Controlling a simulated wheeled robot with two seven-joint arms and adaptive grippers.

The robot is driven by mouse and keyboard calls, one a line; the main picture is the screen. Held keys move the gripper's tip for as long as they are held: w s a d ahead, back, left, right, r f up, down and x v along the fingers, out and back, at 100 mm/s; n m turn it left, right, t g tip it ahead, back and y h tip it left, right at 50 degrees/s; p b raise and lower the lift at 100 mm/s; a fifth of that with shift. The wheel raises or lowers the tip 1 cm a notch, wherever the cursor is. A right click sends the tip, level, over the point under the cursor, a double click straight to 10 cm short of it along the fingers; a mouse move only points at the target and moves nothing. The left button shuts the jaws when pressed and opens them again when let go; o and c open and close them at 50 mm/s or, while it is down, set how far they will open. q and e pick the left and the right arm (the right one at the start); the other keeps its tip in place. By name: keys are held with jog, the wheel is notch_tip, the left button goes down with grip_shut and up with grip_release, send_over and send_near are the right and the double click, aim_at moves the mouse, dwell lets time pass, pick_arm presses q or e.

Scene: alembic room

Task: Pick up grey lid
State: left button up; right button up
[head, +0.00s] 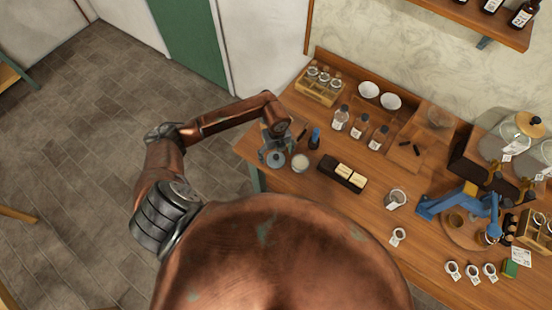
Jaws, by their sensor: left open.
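A round grey-blue piece that looks like the grey lid (273,157) is at the left end of the wooden workbench (350,215). It is small in view, and I cannot tell whether it lies on the bench or on a vessel. My left gripper (284,136) is open and points down just behind and above it, with its fingers partly hidden by the wrist. I cannot tell whether the fingers touch it. My right gripper is out of view.
A white-topped round jar (300,163) and a dark blue bottle (315,138) stand close to the right. A blue stand (460,201) is farther right.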

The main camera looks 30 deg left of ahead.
pick_arm(q)
jog(key=shift+a+f, duration=0.1)
jog(key=shift+f, duration=1.35)
jog(key=shift+c, duration=0.4)
jog(key=c, duration=1.2)
jog(key=shift+o, duration=0.2)
jog(key=shift+r, duration=0.15)
